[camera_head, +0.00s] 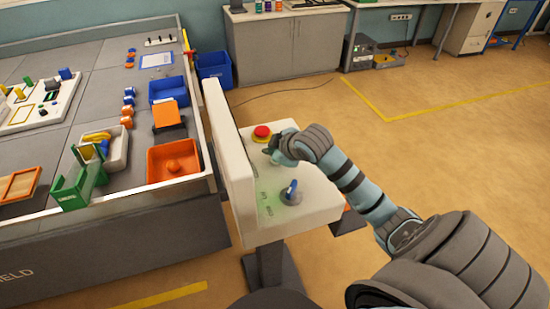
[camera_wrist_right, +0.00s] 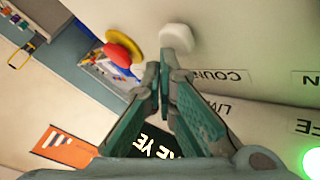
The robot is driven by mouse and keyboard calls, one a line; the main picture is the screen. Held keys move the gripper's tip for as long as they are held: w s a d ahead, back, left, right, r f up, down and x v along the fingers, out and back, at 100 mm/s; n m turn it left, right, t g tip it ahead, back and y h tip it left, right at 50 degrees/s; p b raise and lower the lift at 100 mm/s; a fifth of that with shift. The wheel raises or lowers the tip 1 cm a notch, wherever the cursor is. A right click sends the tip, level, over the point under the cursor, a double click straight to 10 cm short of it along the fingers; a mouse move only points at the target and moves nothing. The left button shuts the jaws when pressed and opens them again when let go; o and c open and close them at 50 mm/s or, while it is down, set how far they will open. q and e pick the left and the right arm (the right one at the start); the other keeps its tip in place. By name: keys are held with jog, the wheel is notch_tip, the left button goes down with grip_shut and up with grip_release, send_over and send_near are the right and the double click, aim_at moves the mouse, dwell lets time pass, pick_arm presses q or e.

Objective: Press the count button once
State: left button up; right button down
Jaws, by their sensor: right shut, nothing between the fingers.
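The white control console (camera_head: 318,205) stands beside the field table. In the right wrist view a white button (camera_wrist_right: 178,42) sits on the console face near an upside-down label (camera_wrist_right: 226,76) that appears to read COUNT. My right gripper (camera_head: 273,150) is over the console, its fingers together and empty. In the right wrist view its fingertips (camera_wrist_right: 166,72) point at the white button and overlap its lower edge; I cannot tell whether they touch it. In the head view the button is hidden by the gripper. My left gripper is not in view.
A red mushroom button on a yellow base (camera_head: 262,132) is just beyond my gripper. A blue-handled switch (camera_head: 291,194) stands nearer on the console. A green light (camera_wrist_right: 312,160) glows at the wrist view's right edge. The field table (camera_head: 120,225) with bins is at left.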

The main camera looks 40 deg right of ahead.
jog(key=shift+f, duration=0.5)
dwell(0.3)
jog(key=shift+r+p, duration=1)
jog(key=shift+p, duration=0.2)
notch_tip(320, 180, up, 3)
jog(key=p, duration=0.3)
jog(key=shift+f, duration=0.15)
notch_tip(320, 180, up, 3)
jog(key=p, duration=0.3)
jog(key=shift+f, duration=0.3)
jog(key=shift+f, duration=0.1)
